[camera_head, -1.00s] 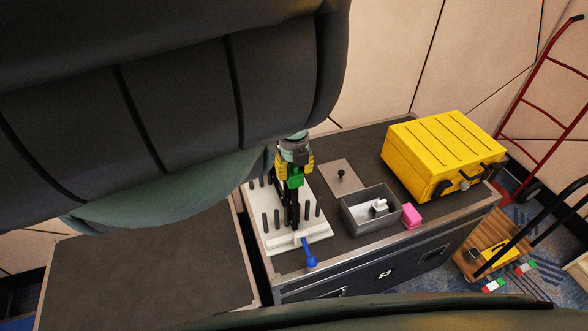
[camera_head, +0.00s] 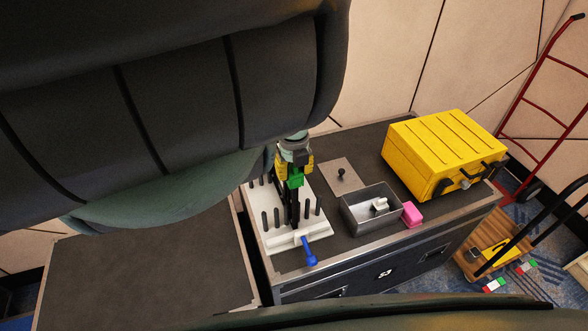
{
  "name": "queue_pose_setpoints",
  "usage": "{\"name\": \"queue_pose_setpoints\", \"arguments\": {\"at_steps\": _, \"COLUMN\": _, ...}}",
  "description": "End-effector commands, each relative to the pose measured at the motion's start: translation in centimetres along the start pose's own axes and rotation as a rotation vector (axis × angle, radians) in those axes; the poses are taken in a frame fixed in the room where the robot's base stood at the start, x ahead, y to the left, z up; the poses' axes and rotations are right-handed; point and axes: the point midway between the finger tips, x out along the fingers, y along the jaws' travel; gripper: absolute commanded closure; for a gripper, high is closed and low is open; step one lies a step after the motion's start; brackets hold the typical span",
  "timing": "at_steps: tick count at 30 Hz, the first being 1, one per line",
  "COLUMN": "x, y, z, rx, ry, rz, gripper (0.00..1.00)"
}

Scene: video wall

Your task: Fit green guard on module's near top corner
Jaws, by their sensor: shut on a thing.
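The green guard (camera_head: 296,179) shows in the head view, at the top near end of a dark upright module (camera_head: 293,208). My gripper (camera_head: 294,168) points down from above, with yellow parts on both sides of the green, and is shut on the guard. The guard is at or just above the module's near top corner; I cannot tell whether it is fully seated. The module stands in a white rack (camera_head: 316,231) with several black posts. My gripper and arm hide much of the module's top and far side.
A blue-handled part (camera_head: 308,253) juts from the rack's front. To the right are a grey tray (camera_head: 360,217) with a white piece, a pink block (camera_head: 412,214), a plate with a black knob (camera_head: 341,175) and a yellow case (camera_head: 440,150). A dark bare top (camera_head: 140,260) lies left.

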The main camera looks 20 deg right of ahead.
Motion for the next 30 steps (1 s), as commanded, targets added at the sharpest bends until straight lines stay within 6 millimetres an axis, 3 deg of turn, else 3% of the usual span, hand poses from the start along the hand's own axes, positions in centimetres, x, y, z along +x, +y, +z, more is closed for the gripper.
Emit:
{"name": "queue_pose_setpoints", "arguments": {"at_steps": 9, "x": 0.19, "y": 0.01, "z": 0.01, "rx": 0.0, "ry": 0.0, "rz": 0.0, "gripper": 0.86}}
{"name": "queue_pose_setpoints", "arguments": {"at_steps": 10, "x": 0.19, "y": 0.01, "z": 0.01, "rx": 0.0, "ry": 0.0, "rz": 0.0, "gripper": 0.56}}
{"name": "queue_pose_setpoints", "arguments": {"at_steps": 18, "x": 0.19, "y": 0.0, "z": 0.01, "rx": 0.0, "ry": 0.0, "rz": 0.0, "gripper": 0.28}}
{"name": "queue_pose_setpoints", "arguments": {"at_steps": 23, "x": 0.19, "y": 0.0, "z": 0.01, "rx": 0.0, "ry": 0.0, "rz": 0.0, "gripper": 0.28}}
{"name": "queue_pose_setpoints", "arguments": {"at_steps": 30, "x": 0.19, "y": 0.0, "z": 0.01, "rx": 0.0, "ry": 0.0, "rz": 0.0, "gripper": 0.01}}
